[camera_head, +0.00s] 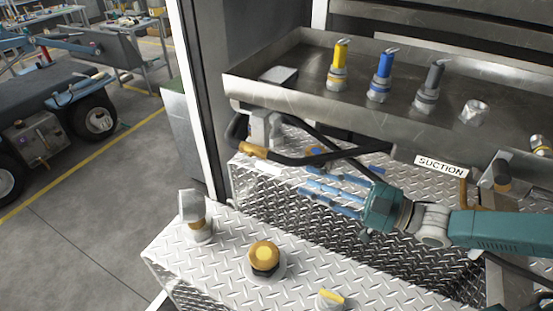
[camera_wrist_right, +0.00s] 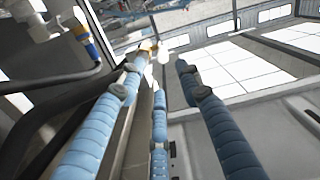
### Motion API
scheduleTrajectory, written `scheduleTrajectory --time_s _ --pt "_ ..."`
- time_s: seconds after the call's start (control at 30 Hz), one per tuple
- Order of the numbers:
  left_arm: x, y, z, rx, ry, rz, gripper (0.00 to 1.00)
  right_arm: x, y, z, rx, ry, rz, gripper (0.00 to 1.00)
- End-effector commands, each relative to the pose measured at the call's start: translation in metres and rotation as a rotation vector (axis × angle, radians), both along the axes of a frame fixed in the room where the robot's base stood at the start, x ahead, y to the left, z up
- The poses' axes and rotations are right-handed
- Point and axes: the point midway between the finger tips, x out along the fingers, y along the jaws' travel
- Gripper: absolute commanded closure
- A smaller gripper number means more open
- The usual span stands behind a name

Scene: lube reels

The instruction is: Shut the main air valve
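No part carries a readable label as the main air valve. A grey fitting (camera_head: 262,128) under the left end of the tray has black hose and an orange-brown piece (camera_head: 254,151) at its foot. My right gripper (camera_head: 318,188) reaches in from the right over the diamond-plate step, its blue fingers pointing left, a short way right of and below that fitting. The fingers are spread and hold nothing; they also show apart in the right wrist view (camera_wrist_right: 155,75). A yellow-topped fitting (camera_head: 330,298) is partly cut off at the bottom edge. My left gripper is out of view.
A metal tray (camera_head: 320,100) holds yellow, blue and grey nozzles. A SUCTION plate (camera_head: 440,167) hangs below it. A black hose (camera_head: 310,158) runs close above my right fingers. A brass cap (camera_head: 264,256) and a grey fitting (camera_head: 196,218) stand on the front diamond plate.

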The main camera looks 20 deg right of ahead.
Motion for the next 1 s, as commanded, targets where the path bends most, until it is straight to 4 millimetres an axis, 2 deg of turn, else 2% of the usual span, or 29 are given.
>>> scheduleTrajectory --time_s 0.2,0.33,0.5,0.77,1.0 --pt "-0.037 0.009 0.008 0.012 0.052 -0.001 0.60 0.019 0.019 0.004 0.005 -0.002 0.001 0.65" --pt "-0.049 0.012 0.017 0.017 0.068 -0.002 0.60 0.037 0.038 0.005 0.005 -0.003 0.001 0.65" --pt "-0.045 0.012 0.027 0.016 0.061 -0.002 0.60 0.059 0.059 0.005 0.003 -0.003 0.002 0.65" --pt "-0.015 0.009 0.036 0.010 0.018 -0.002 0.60 0.075 0.074 0.001 0.000 0.000 0.000 0.65" --pt "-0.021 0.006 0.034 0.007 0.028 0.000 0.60 0.076 0.075 0.000 -0.001 0.001 0.000 0.65"
